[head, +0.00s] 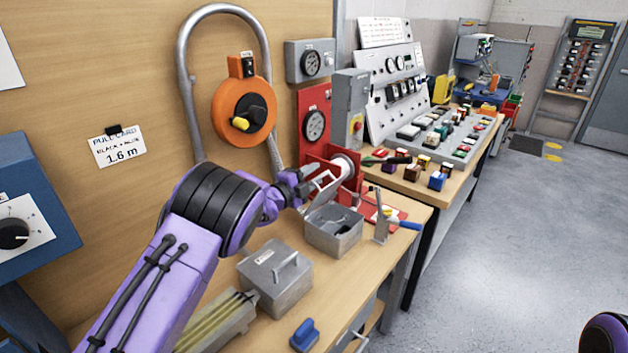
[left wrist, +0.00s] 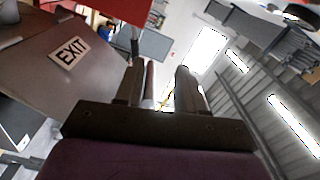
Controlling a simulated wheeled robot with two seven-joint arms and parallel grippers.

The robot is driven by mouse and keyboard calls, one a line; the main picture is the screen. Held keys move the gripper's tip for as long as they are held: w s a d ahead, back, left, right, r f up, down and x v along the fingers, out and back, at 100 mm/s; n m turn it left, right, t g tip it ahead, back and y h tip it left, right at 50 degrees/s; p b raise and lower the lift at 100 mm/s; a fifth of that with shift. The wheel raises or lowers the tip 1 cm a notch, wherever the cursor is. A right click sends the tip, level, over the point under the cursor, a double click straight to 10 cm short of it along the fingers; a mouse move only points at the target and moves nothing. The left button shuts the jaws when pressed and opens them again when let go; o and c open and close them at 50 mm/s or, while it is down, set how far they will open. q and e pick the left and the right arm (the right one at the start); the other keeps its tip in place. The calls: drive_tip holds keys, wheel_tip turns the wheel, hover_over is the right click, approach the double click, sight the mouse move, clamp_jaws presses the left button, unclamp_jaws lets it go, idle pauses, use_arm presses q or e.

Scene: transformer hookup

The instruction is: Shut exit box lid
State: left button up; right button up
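In the head view an open grey box (head: 334,240) stands on the bench, with something dark inside. A second grey box (head: 277,284) nearer me has a flat top with a bar handle and a small label too small to read. I cannot tell for sure which box bears the EXIT label. My left gripper (head: 325,184) is above and behind the open box, by the red stand. Its fingers (left wrist: 160,90) are apart and appear empty. My right gripper is out of view.
A red stand with a spool (head: 343,166) is close behind my left gripper. A lever tool with a blue handle (head: 403,225) stands right of the open box. A blue block (head: 304,335) and a tray of rods (head: 215,320) lie at the front. Floor at right is clear.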

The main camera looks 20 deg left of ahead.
use_arm(q)
drive_tip(key=b+v, duration=0.3)
drive_tip(key=v, duration=0.7)
drive_tip(key=shift+s+a, duration=0.2)
drive_tip(key=shift+d+f, duration=0.1)
drive_tip(key=shift+f, duration=0.1)
